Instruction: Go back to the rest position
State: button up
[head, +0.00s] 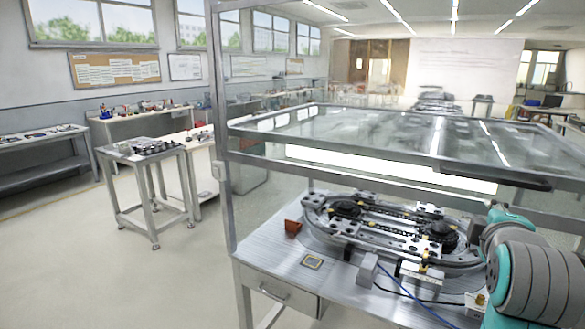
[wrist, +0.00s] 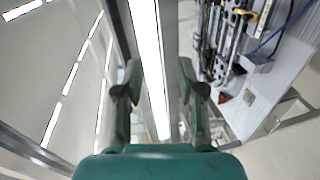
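My gripper (wrist: 160,90) shows in the wrist view with its two dark-tipped fingers spread apart and nothing between them. Behind the fingers are a bright light strip and a metal frame bar. In the head view part of my arm, grey and teal, stands at the right edge, and the gripper itself is not seen there. The ring track (head: 390,230) lies on the metal workbench (head: 270,262) inside the glass enclosure. It also shows at the upper right of the wrist view (wrist: 228,35).
The enclosure's metal post (head: 220,130) and glass top (head: 380,130) stand close around the bench. A red-brown block (head: 293,226) and a small square plate (head: 313,262) lie on the bench. A side table (head: 150,155) stands at left. The floor (head: 80,255) at front left is clear.

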jog(key=s+a+f+m+t+y, duration=0.1)
jog(key=a+f, duration=0.2)
jog(key=f, duration=0.7)
jog(key=s+a+f+y, duration=0.1)
jog(key=a+f+y, duration=0.15)
jog(key=f, duration=0.65)
jog(key=s+a+f+m+y, duration=0.1)
jog(key=s+a+f, duration=0.25)
jog(key=f, duration=0.25)
jog(key=s+a+f+m+y, duration=0.1)
jog(key=s+a+f, duration=0.2)
jog(key=s+f, duration=0.25)
jog(key=s+a+f+m+y, duration=0.1)
jog(key=s+a+f+m, duration=0.2)
jog(key=s, duration=0.4)
jog(key=s+a+f+m+y, duration=0.1)
jog(key=s+a+f, duration=0.2)
jog(key=s+f, duration=0.35)
jog(key=s+a+r+m, duration=0.1)
jog(key=s+m, duration=0.1)
jog(key=s, duration=0.6)
jog(key=s+r+m, duration=0.1)
jog(key=s, duration=0.8)
jog(key=shift+a+r+m+y, duration=0.3)
jog(key=shift+a+m+y, duration=0.05)
jog(key=shift+m+y, duration=0.1)
